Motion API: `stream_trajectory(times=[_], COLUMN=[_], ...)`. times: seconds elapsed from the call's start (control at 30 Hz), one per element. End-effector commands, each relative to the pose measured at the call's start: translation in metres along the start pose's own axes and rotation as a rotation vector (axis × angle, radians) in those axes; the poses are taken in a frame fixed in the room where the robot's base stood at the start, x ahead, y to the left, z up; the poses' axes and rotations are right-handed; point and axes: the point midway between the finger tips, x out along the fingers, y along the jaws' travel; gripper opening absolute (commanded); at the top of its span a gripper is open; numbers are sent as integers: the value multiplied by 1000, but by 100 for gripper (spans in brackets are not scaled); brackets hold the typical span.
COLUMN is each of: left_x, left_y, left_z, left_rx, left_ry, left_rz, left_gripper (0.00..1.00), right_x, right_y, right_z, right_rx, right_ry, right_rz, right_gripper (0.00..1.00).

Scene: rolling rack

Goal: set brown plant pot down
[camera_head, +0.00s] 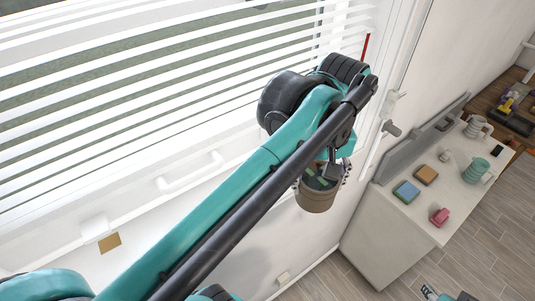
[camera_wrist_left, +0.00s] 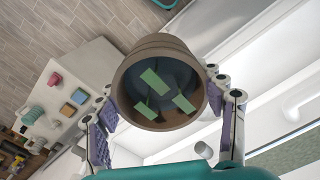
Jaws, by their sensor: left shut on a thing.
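The brown plant pot (camera_head: 316,197) hangs in the air below the end of my left arm in the head view, in front of the window wall and left of the white counter. In the left wrist view the brown plant pot (camera_wrist_left: 160,50) shows its open mouth, with green pieces inside a dark interior. My left gripper (camera_wrist_left: 165,108) is shut on the pot, with one finger on each side of it. In the head view the arm hides most of my left gripper (camera_head: 325,172).
A white counter (camera_head: 400,225) stands at the right. On it are a blue-topped block (camera_head: 406,191), an orange block (camera_head: 426,174), a pink object (camera_head: 439,216), a teal mug (camera_head: 474,169) and a grey mug (camera_head: 477,127). The window blinds (camera_head: 120,85) lie behind my left arm. The wooden floor (camera_head: 480,260) is partly open.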

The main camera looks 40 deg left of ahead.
Motion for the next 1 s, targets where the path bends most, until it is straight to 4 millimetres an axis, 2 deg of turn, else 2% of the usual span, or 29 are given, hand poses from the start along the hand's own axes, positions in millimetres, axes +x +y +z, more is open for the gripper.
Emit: stream_trajectory(times=[0.4, 0.7, 0.83, 1.0], left_x=[-1, -1, 21, 36], left_y=[-59, -91, -90, -90], left_z=[-102, -159, -157, -157], left_rx=[-7, -2, 2, 2], left_ry=[0, 0, 0, 0], left_rz=[0, 0, 0, 0], left_gripper=[28, 28, 28, 28], right_x=[-16, -26, -28, -29], right_y=[0, 0, 0, 0], right_z=[-12, -18, -20, -21], right_rx=[0, 0, 0, 0], right_ry=[0, 0, 0, 0], right_rz=[0, 0, 0, 0], right_gripper=[42, 42, 42, 42])
